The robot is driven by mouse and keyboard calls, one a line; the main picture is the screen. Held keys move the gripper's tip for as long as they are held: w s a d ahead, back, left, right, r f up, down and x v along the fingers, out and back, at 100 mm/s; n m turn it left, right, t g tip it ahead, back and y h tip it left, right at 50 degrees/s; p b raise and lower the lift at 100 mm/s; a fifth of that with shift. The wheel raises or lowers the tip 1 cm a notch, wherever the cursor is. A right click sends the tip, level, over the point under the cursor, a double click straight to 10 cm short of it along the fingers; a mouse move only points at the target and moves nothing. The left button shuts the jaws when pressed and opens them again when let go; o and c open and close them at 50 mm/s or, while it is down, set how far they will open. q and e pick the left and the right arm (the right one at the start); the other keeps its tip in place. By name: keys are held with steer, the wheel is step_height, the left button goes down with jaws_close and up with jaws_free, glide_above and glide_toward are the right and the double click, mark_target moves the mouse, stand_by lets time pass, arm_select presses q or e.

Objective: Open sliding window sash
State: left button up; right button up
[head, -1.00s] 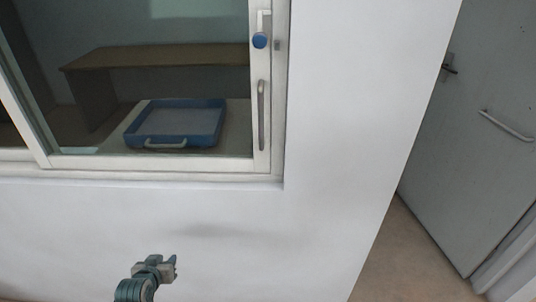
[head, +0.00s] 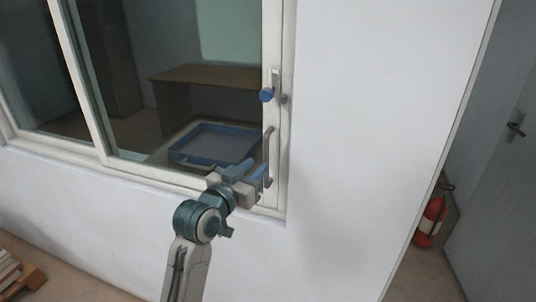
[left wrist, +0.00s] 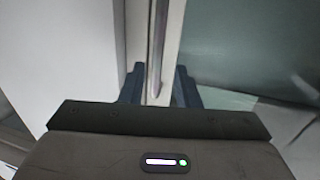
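The sliding window sash (head: 271,120) is a pale frame with glass, its right stile against the right jamb. My right gripper is not in view.
Behind the glass are a blue tray (head: 214,144) and a brown bench (head: 207,76). White wall (head: 375,130) is clear to the right. A red fire extinguisher (head: 431,219) stands by a grey door (head: 500,180). A wooden pallet (head: 20,279) lies lower left.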

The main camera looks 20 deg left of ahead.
mark_target(265, 159)
arm_select(q)
steer(key=x, duration=0.3)
steer(key=p+x, duration=0.1)
steer(key=shift+w+d+r, duration=0.15)
steer(key=shift+d, duration=0.2)
steer(key=shift+w, duration=0.6)
jaws_close()
